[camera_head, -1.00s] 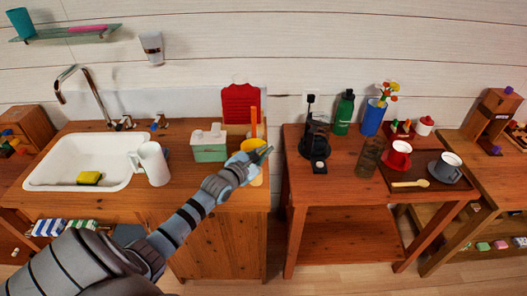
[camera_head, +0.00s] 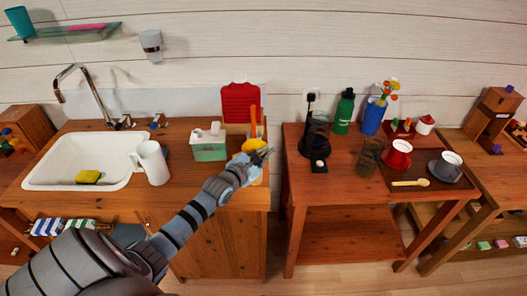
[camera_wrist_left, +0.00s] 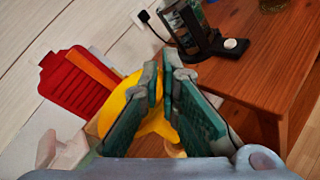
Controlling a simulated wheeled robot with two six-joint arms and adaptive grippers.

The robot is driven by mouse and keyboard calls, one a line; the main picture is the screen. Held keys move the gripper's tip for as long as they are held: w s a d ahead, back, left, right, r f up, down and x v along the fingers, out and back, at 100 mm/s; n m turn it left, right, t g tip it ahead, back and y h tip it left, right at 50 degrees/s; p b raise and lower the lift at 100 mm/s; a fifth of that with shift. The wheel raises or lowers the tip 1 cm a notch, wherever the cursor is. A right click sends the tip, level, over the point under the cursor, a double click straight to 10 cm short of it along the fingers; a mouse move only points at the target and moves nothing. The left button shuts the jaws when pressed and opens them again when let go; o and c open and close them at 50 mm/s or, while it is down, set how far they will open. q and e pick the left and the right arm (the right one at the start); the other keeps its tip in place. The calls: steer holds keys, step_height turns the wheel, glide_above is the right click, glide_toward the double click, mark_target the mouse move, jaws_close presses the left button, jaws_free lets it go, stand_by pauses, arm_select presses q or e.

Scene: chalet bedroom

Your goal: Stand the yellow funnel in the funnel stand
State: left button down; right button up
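The yellow funnel (camera_head: 248,146) is at the right end of the sink counter, partly hidden by my left gripper (camera_head: 265,156). In the left wrist view, the funnel (camera_wrist_left: 117,103) lies behind and between the two green-padded fingers (camera_wrist_left: 160,66). The fingertips are close together with a narrow gap; whether they press on the funnel cannot be told. A pale yellow-tan piece (camera_head: 257,181) shows just below the gripper. I cannot make out the funnel stand for certain. My right gripper is not in view.
A green-and-white box (camera_head: 209,146), a white pitcher (camera_head: 153,163) and a red board (camera_head: 241,103) are near. An orange upright piece (camera_head: 253,118) rises behind the funnel. Across a gap, the right table (camera_head: 335,185) holds a black appliance (camera_head: 316,135), bottle and cups.

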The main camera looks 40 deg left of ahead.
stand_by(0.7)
arm_select(q)
steer(key=shift+d+p, duration=0.1)
steer(key=shift+p, duration=0.3)
steer(key=shift+f+b, duration=2.3)
steer(key=shift+f, duration=0.55)
steer(key=c, duration=1.7)
jaws_free()
step_height(320, 180, up, 10)
steer(key=shift+r, duration=0.1)
